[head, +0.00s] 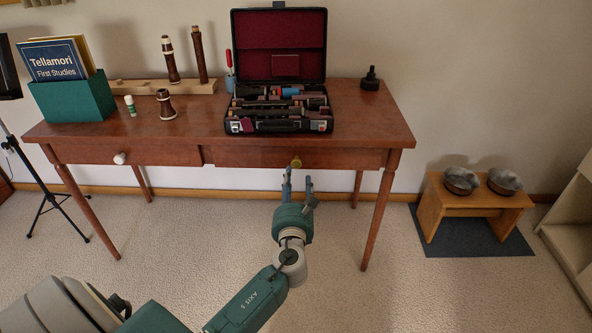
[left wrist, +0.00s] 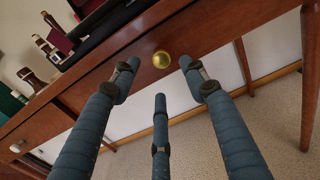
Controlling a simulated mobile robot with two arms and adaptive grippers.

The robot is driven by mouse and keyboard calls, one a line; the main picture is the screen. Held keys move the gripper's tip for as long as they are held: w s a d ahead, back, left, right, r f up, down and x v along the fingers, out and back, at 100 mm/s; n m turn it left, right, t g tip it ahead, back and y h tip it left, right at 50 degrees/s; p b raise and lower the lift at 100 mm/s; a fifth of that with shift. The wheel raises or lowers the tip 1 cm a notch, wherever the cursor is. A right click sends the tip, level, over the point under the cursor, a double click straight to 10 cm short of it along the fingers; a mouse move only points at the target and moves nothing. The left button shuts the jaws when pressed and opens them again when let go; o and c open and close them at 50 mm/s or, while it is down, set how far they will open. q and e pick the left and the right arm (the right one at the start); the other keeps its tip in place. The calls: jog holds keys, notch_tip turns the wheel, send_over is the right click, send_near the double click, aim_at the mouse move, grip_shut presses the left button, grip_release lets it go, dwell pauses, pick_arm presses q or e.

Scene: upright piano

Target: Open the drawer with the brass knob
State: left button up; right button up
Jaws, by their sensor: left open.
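The brass knob (head: 296,162) is on the front of the right-hand drawer (head: 345,158) of a reddish wooden table. The drawer looks shut. My left gripper (head: 299,178) is open just in front of and below the knob, with nothing between its fingers. In the left wrist view the brass knob (left wrist: 161,60) shows beyond the fingertips (left wrist: 158,84), a little above the gap between them, and the fingers look apart from it. The left-hand drawer has a white knob (head: 120,158), which also shows in the left wrist view (left wrist: 17,147). My right gripper is not in view.
On the table (head: 215,127) stand an open instrument case (head: 279,126), a green book box (head: 75,100), wooden instrument pieces (head: 170,60) and a black peg (head: 370,80). A small bench with two bowls (head: 480,200) stands at the right.

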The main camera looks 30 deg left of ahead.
aim_at(296, 164)
pick_arm(q)
jog(key=b+x, duration=0.1)
jog(key=x, duration=0.6)
jog(key=shift+w+a+f, duration=0.1)
jog(key=shift+w+f, duration=0.05)
jog(key=shift+w, duration=0.05)
jog(key=shift+w+a, duration=0.2)
jog(key=shift+w, duration=0.2)
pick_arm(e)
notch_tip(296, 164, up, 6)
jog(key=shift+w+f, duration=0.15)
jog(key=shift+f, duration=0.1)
pick_arm(q)
grip_shut()
